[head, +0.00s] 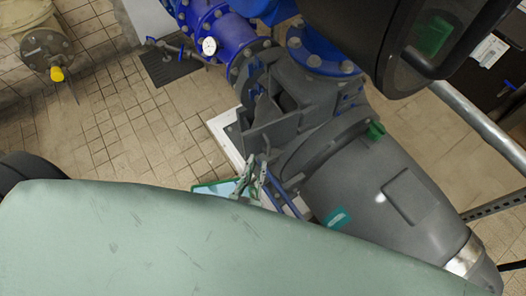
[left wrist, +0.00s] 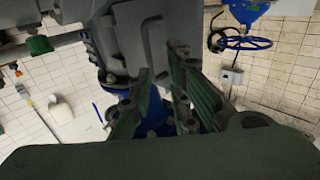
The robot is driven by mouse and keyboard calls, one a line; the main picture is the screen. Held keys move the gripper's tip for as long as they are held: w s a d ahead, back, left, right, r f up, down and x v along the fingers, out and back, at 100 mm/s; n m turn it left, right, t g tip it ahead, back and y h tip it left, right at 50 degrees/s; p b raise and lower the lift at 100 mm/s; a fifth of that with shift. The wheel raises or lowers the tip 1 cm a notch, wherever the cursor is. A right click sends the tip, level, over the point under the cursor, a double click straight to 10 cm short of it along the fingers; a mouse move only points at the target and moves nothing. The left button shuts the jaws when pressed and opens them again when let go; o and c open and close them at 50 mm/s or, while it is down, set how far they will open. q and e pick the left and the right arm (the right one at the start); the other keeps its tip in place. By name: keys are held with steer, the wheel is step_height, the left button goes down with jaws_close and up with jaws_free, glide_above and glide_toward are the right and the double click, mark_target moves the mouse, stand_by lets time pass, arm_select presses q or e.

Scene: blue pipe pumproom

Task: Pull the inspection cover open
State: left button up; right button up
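Grey pump casing (head: 350,175) fills the right middle of the head view. Angular grey plates (head: 268,130) stand out from its flanged end; they may be the inspection cover, but I cannot tell its outline or whether it is ajar. My left gripper (head: 254,172) is just below these plates. In the left wrist view its two green fingers (left wrist: 162,75) are apart, with a gap between them. A grey bracket-like handle (left wrist: 148,42) on grey casing lies just beyond the fingertips; I cannot tell whether they touch it. My right gripper is not in view.
Blue pipework with a white gauge (head: 209,46) joins the casing at the top. A large dark rounded body (head: 390,40) and a metal rail (head: 480,120) stand at the right. A blue handwheel (left wrist: 245,43) shows in the wrist view. Tiled floor (head: 130,140) is free at the left.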

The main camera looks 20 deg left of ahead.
arm_select(q)
steer(key=shift+s, duration=1.7)
steer(key=shift+a, duration=0.1)
steer(key=s+f+m+g+h, duration=0.15)
steer(key=s+f+g, duration=0.25)
steer(key=f, duration=0.8)
steer(key=s+f+m+g+h, duration=0.15)
steer(key=s+f+g, duration=0.35)
steer(key=f, duration=0.6)
steer(key=s+a+f+g+y, duration=0.1)
steer(key=s+a+f+g, duration=0.3)
steer(key=s+f, duration=0.2)
steer(key=s+a+f+g, duration=0.4)
steer(key=s+a+f, duration=0.1)
steer(key=s, duration=0.6)
steer(key=shift+s+a+f+y, duration=0.2)
steer(key=shift+a+f+y, duration=0.15)
steer(key=shift+f, duration=0.5)
steer(key=shift+w+d, duration=0.1)
